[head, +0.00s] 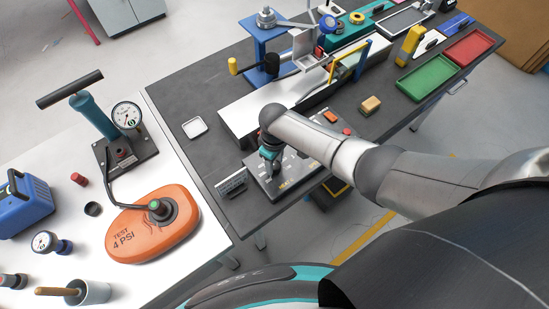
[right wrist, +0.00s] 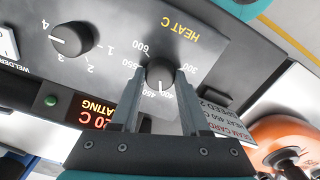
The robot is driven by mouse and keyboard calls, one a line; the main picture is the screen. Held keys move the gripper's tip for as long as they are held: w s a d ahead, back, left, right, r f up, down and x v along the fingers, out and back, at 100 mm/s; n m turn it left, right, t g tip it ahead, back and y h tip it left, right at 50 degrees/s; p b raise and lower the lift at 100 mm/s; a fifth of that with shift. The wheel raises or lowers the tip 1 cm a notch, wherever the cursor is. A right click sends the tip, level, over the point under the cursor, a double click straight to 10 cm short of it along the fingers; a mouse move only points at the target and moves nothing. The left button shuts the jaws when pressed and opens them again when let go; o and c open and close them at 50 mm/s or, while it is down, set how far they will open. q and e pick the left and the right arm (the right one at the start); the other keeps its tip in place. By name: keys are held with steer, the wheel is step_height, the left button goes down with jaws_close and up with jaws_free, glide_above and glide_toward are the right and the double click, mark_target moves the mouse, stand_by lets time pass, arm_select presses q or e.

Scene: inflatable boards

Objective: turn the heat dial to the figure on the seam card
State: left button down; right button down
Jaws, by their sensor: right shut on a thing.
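The heat dial (right wrist: 160,76) is a dark round knob under the yellow "HEAT C" print in the right wrist view. My right gripper (right wrist: 161,88) is shut on it, one finger on each side; in the head view my right gripper (head: 270,168) is over the control panel (head: 258,186). The dial's white mark faces the 400 and 450 figures, closer to 400; the fingers hide part of the scale. The seam card (right wrist: 222,115) reads heat 400 C and a speed of 2; it also stands left of the panel in the head view (head: 232,184). My left gripper is out of view.
A second dial (right wrist: 72,38), numbered 1 to 4, is beside the heat dial. A lit display (right wrist: 98,112) reads 20 C. An orange test cushion (head: 150,232) lies on the white table to the left. A white tray (head: 195,127) lies on the dark bench.

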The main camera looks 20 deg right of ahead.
mark_target(275, 165)
steer(key=m+p, duration=0.1)
steer(key=m, duration=0.4)
steer(key=shift+p, duration=0.3)
stand_by(0.4)
steer(key=shift+c, duration=1.9)
jaws_free()
steer(key=shift+r, duration=0.1)
step_height(275, 165, up, 6)
steer(key=p, duration=0.2)
steer(key=shift+f+p, duration=0.2)
steer(key=shift+p, duration=0.2)
step_height(275, 165, up, 10)
steer(key=shift+f, duration=0.25)
